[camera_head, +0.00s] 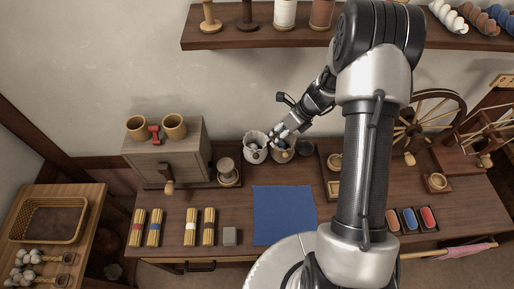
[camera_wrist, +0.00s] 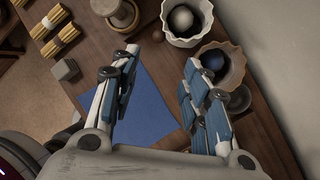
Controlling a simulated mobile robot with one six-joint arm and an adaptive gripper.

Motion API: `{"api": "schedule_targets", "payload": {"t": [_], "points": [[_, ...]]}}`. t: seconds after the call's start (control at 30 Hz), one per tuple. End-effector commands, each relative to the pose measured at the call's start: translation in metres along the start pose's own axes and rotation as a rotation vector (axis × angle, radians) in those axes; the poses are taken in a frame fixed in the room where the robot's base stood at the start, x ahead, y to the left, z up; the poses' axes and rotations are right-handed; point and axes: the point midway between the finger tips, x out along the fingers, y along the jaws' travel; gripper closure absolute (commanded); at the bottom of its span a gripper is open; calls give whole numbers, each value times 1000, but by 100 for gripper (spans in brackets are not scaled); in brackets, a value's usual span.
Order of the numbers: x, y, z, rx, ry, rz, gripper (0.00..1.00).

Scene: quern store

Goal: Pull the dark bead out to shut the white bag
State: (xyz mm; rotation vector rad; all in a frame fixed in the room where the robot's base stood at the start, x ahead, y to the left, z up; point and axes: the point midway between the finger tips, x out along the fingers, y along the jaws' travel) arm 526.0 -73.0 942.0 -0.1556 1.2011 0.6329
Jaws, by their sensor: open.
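The white bag (camera_head: 250,138) stands upright on the table with its scalloped mouth open. In the wrist view the white bag (camera_wrist: 171,38) shows a grey ball inside. A small brown, darkish bead (camera_wrist: 158,36) sits at its near-left side; any cord is too small to tell. My gripper (camera_wrist: 158,63) is open and empty, its two fingers apart, with the bead ahead of the gap between them. In the head view my gripper (camera_head: 276,138) is beside the white bag's right side, in front of the tan bag; whether it touches cannot be told.
A tan bag (camera_wrist: 236,74) holding a blue ball stands just right of the white bag, with a dark bowl (camera_wrist: 239,98) beyond. A wooden spool-like piece (camera_head: 228,173) stands to the left. A blue cloth (camera_head: 284,214) lies flat in front. A shelf (camera_head: 260,40) hangs above.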

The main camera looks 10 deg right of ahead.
Motion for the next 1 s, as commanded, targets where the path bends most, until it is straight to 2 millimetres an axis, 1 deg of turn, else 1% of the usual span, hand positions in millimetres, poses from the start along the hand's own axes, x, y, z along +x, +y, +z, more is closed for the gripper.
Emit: {"api": "schedule_targets", "payload": {"t": [0.17,0.5,0.7,0.8,0.9,1.0], "points": [[28,1,-2,-3,3,4,58],[103,1,-2,-6,3,3,58],[142,1,-2,-6,2,2,58],[156,1,-1,-6,2,1,58],[165,1,-1,-6,2,2,58],[169,1,0,-7,1,1,58]]}}
